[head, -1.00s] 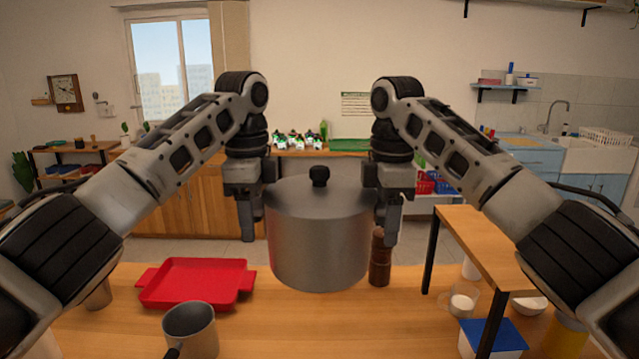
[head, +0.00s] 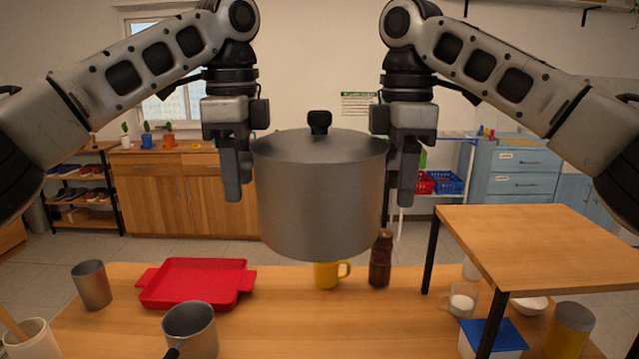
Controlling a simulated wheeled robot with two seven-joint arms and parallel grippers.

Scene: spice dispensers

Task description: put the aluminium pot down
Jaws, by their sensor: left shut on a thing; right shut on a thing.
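The aluminium pot (head: 319,205) is a large grey cylinder with a lid and a black knob. It hangs upright in the air above the wooden table (head: 270,335), in the middle of the head view. My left gripper (head: 240,180) is shut at the pot's left side and my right gripper (head: 398,180) is shut at its right side. The grips themselves are partly hidden by the fingers. The pot hides part of the yellow mug (head: 327,275) behind and below it.
A red tray (head: 197,283) lies left of centre, with a grey saucepan (head: 190,330) in front and a metal cup (head: 92,284) beside it. A brown pepper mill (head: 380,260) stands right of the mug. A raised wooden shelf (head: 545,245) stands at right, over a blue-lidded box (head: 492,335).

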